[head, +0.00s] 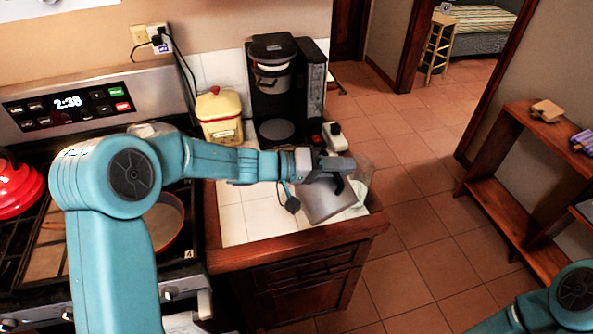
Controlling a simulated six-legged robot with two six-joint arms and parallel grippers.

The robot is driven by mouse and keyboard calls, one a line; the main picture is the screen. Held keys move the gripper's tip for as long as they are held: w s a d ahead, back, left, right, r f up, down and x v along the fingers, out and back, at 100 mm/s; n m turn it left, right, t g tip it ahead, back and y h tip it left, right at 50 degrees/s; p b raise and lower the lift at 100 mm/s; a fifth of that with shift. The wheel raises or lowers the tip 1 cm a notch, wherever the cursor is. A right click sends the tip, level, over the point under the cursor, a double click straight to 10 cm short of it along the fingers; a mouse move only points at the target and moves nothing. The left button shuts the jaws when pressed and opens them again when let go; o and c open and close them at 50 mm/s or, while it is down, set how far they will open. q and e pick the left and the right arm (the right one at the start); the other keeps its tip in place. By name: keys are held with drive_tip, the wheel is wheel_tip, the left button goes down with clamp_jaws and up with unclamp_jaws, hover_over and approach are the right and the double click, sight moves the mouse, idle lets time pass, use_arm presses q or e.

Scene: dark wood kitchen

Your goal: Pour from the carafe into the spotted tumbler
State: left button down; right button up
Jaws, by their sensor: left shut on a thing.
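My left gripper (338,172) is shut on the carafe (325,203), a grey vessel with dark parts, over the right end of the white tiled counter. The carafe is tilted. A pale greenish thing (361,194) shows just right of and partly behind the carafe; it may be the spotted tumbler, but its spots cannot be made out. The carafe and my gripper hide part of it. I cannot tell whether the carafe touches it or whether any liquid flows. My right arm enters at the lower right, with its gripper out of view.
A black coffee maker (285,90) and a yellow canister (219,116) stand at the back of the counter (240,222). The stove at left holds a red kettle (18,190) and a pan (165,222). A wooden shelf (515,215) stands at right beyond open tiled floor.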

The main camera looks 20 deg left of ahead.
use_arm(q)
drive_tip(key=shift+d+f+m+y, duration=0.2)
drive_tip(key=shift+f+m+y, duration=0.15)
drive_tip(key=shift+f, duration=0.2)
drive_tip(key=shift+s+d+f+m, duration=0.25)
drive_tip(key=shift+s+d+f, duration=0.1)
drive_tip(key=shift+s, duration=0.05)
drive_tip(key=s+d+f+m+t+y+b, duration=0.1)
drive_tip(key=s+d+f+m+y+b, duration=0.2)
drive_tip(key=f+b, duration=0.9)
drive_tip(key=s+d+f+m+t+y+b, duration=0.25)
drive_tip(key=d+f+m+b, duration=0.2)
drive_tip(key=b, duration=1.35)
wheel_tip(320, 180, up, 7)
drive_tip(key=p, duration=0.8)
drive_tip(key=shift+a+f+m+g+h, duration=0.2)
drive_tip(key=shift+a+m+g+h, duration=0.15)
drive_tip(key=shift+a+g+h, duration=0.1)
drive_tip(key=shift+s+f, duration=0.1)
